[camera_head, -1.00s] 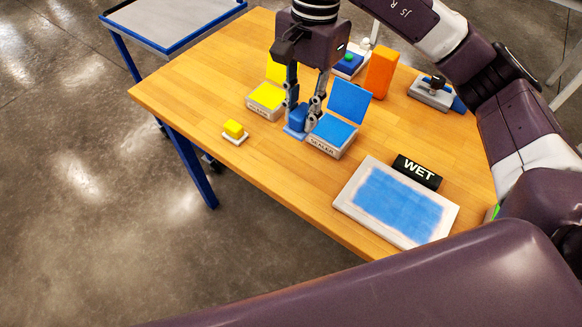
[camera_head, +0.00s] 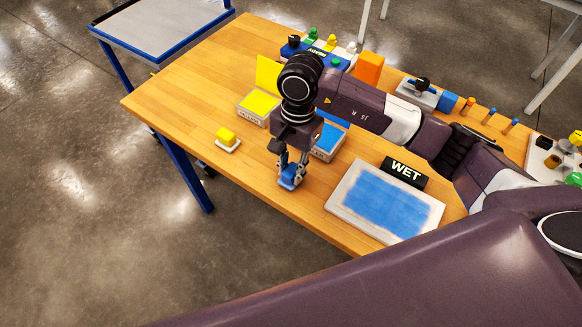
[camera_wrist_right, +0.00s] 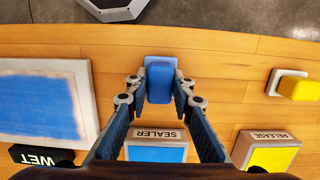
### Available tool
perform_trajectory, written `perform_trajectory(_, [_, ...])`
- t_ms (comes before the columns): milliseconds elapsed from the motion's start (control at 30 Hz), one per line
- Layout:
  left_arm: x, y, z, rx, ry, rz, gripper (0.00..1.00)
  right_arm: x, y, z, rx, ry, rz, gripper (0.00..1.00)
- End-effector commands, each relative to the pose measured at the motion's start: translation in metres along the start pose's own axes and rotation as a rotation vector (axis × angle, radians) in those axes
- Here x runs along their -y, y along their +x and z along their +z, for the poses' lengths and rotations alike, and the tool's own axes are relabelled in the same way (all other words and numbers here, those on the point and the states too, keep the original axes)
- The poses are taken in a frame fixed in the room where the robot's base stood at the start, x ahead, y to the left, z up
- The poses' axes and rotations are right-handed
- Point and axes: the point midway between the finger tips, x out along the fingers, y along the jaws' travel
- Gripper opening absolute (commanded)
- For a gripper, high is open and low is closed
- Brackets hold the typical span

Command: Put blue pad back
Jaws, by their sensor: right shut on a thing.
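My right gripper (camera_head: 291,168) is shut on the blue pad (camera_head: 291,180), near the table's front edge. In the right wrist view the fingertips (camera_wrist_right: 159,85) close on both sides of the pad's blue block (camera_wrist_right: 159,82), which has a paler base. I cannot tell whether the base touches the table. The blue SEALER box (camera_head: 326,142) is just behind, partly hidden by my arm; its label shows in the wrist view (camera_wrist_right: 156,134). The yellow pad (camera_head: 228,136) on its white base sits to the left. My left gripper is not in view.
The yellow RELEASE box (camera_head: 255,107) stands open behind the yellow pad. A framed blue panel (camera_head: 385,203) with a WET sign (camera_head: 404,171) lies to the right. Bare wood surrounds the yellow pad.

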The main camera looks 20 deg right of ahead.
Motion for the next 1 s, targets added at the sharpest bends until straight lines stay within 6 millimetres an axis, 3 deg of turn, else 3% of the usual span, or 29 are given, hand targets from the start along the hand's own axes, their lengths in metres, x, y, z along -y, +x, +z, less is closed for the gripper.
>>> perform_trajectory(467, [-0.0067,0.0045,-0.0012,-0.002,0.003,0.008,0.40,0.0004,0.0101,-0.0012,0.000,-0.001,-0.002,0.00])
perform_trajectory(500, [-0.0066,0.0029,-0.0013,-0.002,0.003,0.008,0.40,0.0003,0.0087,-0.0009,0.000,-0.001,-0.001,0.25])
perform_trajectory(633, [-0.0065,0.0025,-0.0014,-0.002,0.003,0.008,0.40,0.0001,0.0085,-0.0009,0.000,-0.001,-0.001,0.39])
perform_trajectory(1000, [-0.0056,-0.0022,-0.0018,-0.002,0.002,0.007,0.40,0.0002,0.0045,-0.0004,0.000,0.000,-0.001,0.39])
